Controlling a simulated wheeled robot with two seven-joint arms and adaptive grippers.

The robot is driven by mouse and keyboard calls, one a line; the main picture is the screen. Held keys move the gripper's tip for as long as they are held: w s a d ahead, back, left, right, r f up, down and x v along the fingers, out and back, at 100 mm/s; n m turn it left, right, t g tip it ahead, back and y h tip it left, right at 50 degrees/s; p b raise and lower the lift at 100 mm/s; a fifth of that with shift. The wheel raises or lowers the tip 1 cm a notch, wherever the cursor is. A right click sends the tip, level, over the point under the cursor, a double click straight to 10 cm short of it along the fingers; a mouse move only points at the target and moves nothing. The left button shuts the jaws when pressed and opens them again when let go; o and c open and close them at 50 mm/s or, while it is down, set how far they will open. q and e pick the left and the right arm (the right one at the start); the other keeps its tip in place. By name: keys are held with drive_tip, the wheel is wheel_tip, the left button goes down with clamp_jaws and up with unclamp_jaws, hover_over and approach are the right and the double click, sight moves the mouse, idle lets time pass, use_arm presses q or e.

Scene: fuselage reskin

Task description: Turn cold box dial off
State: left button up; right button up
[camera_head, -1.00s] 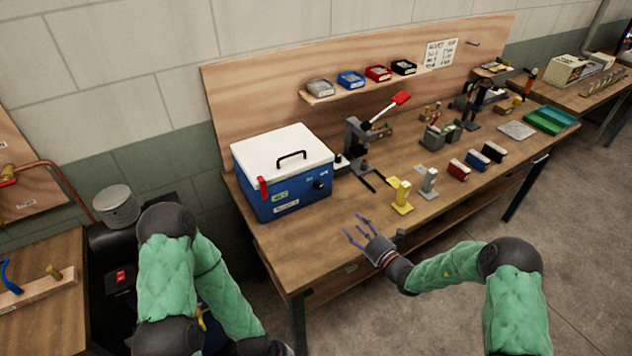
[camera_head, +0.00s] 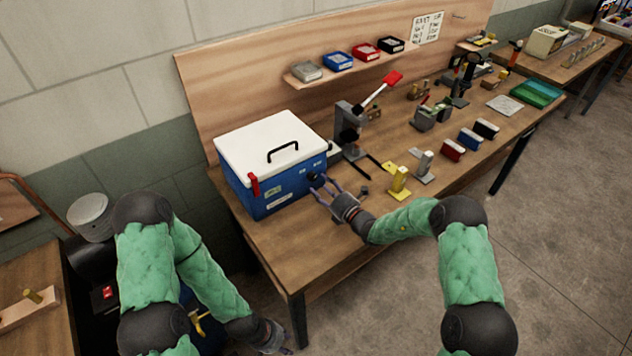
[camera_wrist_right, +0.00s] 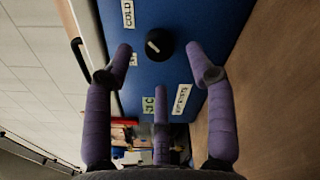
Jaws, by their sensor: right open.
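The cold box (camera_head: 268,187) is blue with a white lid and black handle, and stands at the left end of the workbench. Its black dial (camera_head: 314,178) is on the front face at the right, partly behind my fingers. In the right wrist view the dial (camera_wrist_right: 159,43) is round with a pale pointer mark, beyond and between my spread fingers. My right gripper (camera_head: 322,190) is open and empty, just in front of the dial; its purple fingers (camera_wrist_right: 160,75) show no clear contact. My left gripper (camera_head: 279,345) is low, beside the bench; its fingers are too small to read.
The wooden workbench (camera_head: 262,243) has bare room in front of the box. A press with a red handle (camera_head: 348,125) stands right of the box. A yellow stand (camera_head: 399,182) and a grey stand (camera_head: 424,167) are near my right forearm.

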sight(314, 178)
drive_tip(key=shift+x, duration=1.9)
drive_tip(key=shift+c, duration=0.3)
clamp_jaws()
